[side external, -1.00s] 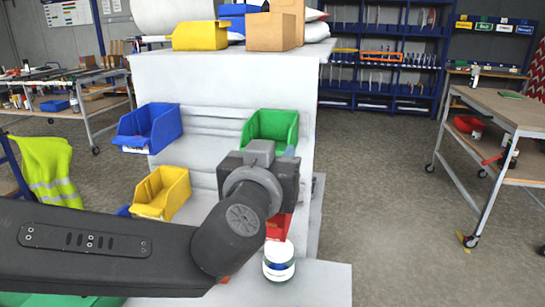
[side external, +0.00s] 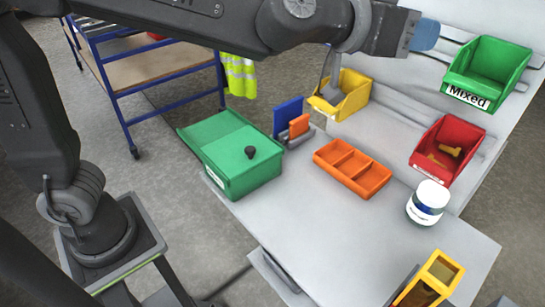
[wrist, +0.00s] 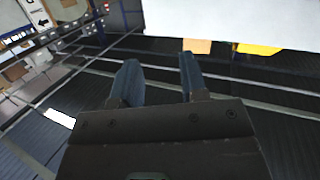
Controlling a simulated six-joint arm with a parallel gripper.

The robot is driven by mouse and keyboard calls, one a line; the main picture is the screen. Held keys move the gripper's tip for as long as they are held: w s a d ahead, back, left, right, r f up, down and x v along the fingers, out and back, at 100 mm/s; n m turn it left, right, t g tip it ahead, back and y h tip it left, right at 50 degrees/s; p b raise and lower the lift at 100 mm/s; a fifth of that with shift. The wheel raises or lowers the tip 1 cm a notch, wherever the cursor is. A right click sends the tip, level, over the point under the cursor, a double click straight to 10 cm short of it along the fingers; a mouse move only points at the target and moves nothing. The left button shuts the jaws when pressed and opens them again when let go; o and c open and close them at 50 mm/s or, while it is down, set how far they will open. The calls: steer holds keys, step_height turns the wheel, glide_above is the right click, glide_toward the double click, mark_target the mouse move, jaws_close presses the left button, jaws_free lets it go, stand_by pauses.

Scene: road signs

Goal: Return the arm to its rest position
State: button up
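My gripper (side external: 425,36) is at the top right of the side external view, above the work table (side external: 300,225). It points right, toward the shelf unit, and is left of the green bin marked "Mixed" (side external: 487,70). In the wrist view its two blue fingers (wrist: 160,72) stand apart with nothing between them. In the side external view the fingers overlap, so their gap does not show there. My arm stretches across the top of that view, raised clear of the table.
The table holds a green lidded box (side external: 232,160), an orange divided tray (side external: 352,168), a white jar (side external: 427,203) and a yellow holder (side external: 432,280). A yellow bin (side external: 345,95) and a red bin (side external: 447,150) stand along the shelf unit. The table's front middle is clear.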

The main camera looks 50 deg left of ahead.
steer(key=s+a+f+n+g+y, duration=0.1)
steer(key=s+a+f+g+y, duration=0.2)
steer(key=s+a+f, duration=0.5)
steer(key=s+a+f+n+g+y, duration=0.2)
steer(key=s+a+f+g, duration=0.4)
steer(key=s+a, duration=0.8)
step_height(320, 180, down, 2)
steer(key=shift+s+a+f+g+y, duration=0.2)
steer(key=shift+s+a+g+y, duration=0.15)
steer(key=shift+s, duration=0.6)
